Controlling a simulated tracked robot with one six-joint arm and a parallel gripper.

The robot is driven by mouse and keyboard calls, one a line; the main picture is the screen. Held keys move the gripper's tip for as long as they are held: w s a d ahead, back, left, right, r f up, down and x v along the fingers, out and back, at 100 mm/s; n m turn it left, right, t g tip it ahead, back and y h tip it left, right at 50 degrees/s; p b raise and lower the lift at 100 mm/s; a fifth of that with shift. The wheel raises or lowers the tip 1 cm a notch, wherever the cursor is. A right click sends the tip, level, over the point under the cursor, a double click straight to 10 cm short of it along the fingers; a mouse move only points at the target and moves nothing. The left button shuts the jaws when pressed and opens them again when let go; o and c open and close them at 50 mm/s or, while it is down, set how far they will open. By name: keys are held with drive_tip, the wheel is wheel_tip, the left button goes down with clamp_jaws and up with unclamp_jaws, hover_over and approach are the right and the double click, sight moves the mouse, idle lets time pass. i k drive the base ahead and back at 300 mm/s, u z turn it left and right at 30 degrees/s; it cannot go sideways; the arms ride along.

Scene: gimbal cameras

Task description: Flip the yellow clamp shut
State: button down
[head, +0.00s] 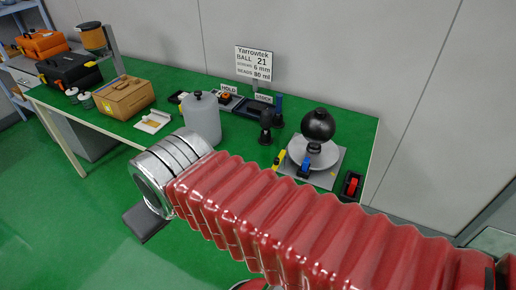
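A small yellow clamp (279,160) stands tilted at the left edge of a grey base plate (329,179) on the green bench. A blue clamp or lever (304,167) is just to its right. The yellow clamp's lower part is too small to read clearly. My red bellows arm crosses the foreground and ends in metal rings at left. I cannot make out my gripper's fingers; the yellow clamp is clear of the arm.
A pale bottle (202,118), a dark upright tool (266,126) and trays marked HOLD and STOCK are left of the plate. A red switch (352,185) is at right. A cardboard box (124,97) and cases (69,69) stand farther left.

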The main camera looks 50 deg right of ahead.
sight(276, 160)
drive_tip(key=i, duration=0.9)
drive_tip(key=z, duration=0.05)
